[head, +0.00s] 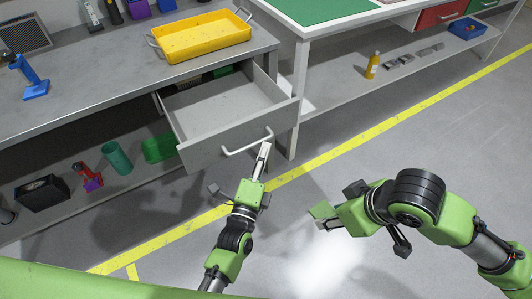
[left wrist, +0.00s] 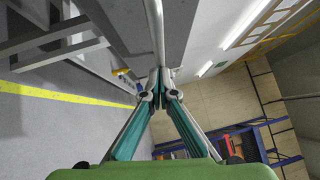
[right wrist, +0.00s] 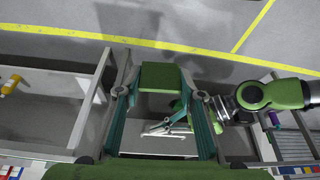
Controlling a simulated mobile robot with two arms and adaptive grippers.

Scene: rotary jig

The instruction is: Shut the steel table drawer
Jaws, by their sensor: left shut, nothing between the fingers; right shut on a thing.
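The steel table drawer (head: 215,150) is pulled out from under the steel table (head: 90,95), and its inside looks empty. Its white bar handle (head: 246,144) is on the front face and also shows in the left wrist view (left wrist: 154,25). My left gripper (head: 264,150) is shut and empty, its tips at the right end of the handle; I cannot tell if they touch it. In the left wrist view the fingertips (left wrist: 160,78) are together. My right gripper (head: 326,212) is shut on a green block (right wrist: 166,77), over the floor to the right of the drawer.
A yellow tray (head: 205,40) stands on the tabletop above the drawer. A second table (head: 310,30) with a green mat stands close to the right, its leg near the drawer. A lower shelf holds a green cup (head: 117,158) and other items. The floor in front is clear.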

